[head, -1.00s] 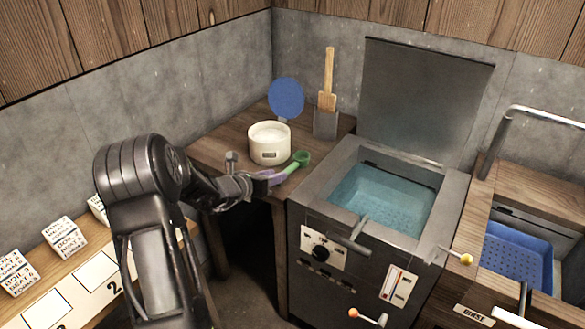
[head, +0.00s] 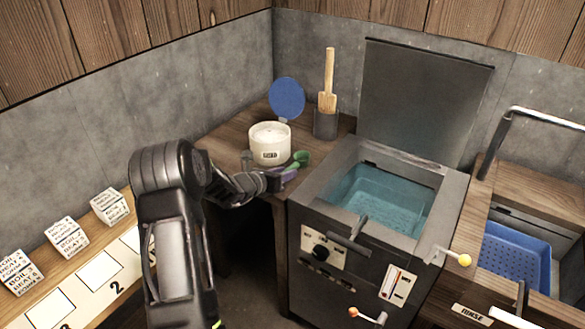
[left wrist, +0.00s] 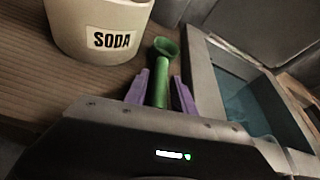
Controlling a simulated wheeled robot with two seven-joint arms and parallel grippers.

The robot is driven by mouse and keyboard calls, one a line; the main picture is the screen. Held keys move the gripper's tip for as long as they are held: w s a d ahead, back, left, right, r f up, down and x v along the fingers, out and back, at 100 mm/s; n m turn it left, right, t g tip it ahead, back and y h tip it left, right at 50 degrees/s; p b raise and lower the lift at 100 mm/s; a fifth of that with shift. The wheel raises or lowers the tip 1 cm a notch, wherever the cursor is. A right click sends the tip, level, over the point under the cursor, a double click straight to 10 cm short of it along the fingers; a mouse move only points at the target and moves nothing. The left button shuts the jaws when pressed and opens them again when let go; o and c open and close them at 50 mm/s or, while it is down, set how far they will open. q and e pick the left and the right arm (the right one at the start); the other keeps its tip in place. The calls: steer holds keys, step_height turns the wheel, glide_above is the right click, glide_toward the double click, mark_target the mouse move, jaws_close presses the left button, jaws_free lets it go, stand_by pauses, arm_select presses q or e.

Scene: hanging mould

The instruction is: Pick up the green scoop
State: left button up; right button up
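The green scoop (head: 301,158) lies on the wooden counter, just right of the white soda pot (head: 270,144). Its cup and handle also show in the left wrist view (left wrist: 161,77), beside the pot labelled SODA (left wrist: 100,35). My left gripper (head: 287,175) is at the scoop's handle end. In the left wrist view its purple fingers (left wrist: 160,92) stand on both sides of the green handle, with a visible gap on each side, so it is open. The handle's near end is hidden by the gripper body. My right gripper is not in view.
A tank of blue water (head: 385,200) stands close right of the gripper, its raised lid (head: 425,95) behind. A round blue lid (head: 287,98) and a grey holder (head: 325,124) with a wooden paddle stand behind the pot. A blue basket (head: 517,258) is at far right.

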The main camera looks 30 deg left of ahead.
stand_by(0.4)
arm_select(q)
jaws_close()
